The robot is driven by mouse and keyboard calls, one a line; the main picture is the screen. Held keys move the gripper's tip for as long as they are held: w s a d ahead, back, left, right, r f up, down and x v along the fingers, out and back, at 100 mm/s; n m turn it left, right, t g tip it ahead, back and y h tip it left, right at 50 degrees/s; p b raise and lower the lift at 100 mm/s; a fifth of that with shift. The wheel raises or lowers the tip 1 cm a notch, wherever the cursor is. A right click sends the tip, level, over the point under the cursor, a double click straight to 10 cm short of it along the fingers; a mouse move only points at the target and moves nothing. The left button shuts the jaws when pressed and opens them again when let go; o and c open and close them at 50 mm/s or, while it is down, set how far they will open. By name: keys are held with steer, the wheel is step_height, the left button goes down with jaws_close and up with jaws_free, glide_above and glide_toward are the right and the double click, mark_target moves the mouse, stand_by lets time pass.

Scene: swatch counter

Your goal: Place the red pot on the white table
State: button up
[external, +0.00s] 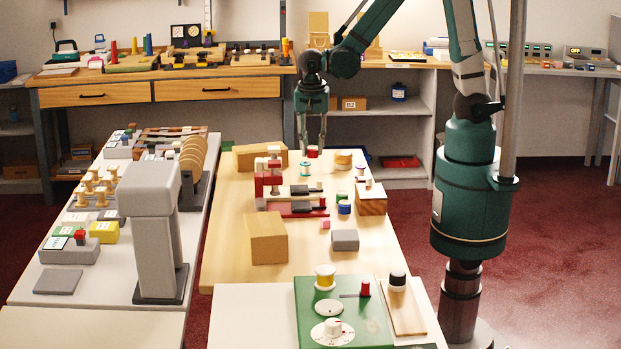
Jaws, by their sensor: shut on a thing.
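A small red pot (312,152) is between the fingertips of my gripper (312,147), over the far end of the wooden table (225,225). My gripper points down and is shut on the pot. I cannot tell whether the pot touches the tabletop. A white table (243,318) stands at the near end of the wooden table, with a green board (372,325) covering much of its middle. Another pale table (105,272) stands to the left.
A red and white device (270,180), cardboard boxes (266,237), a grey block (345,240) and a wooden block (371,199) stand on the wooden table. A tall grey stand (150,230) rises on the left table. The white table's left part is bare.

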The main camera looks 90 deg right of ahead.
steer(key=shift+w+n, duration=0.6)
steer(key=shift+w, duration=0.15)
steer(key=w+d+f+n, duration=0.1)
steer(key=w+f+n, duration=0.1)
steer(key=w+n, duration=0.7)
steer(key=w+d+f+n+t+y, duration=0.1)
steer(key=w+n, duration=0.9)
steer(key=w, duration=0.4)
steer(key=shift+w+f+t, duration=0.3)
steer(key=shift+f, duration=0.05)
steer(key=shift+d, duration=0.1)
steer(key=a, duration=0.7)
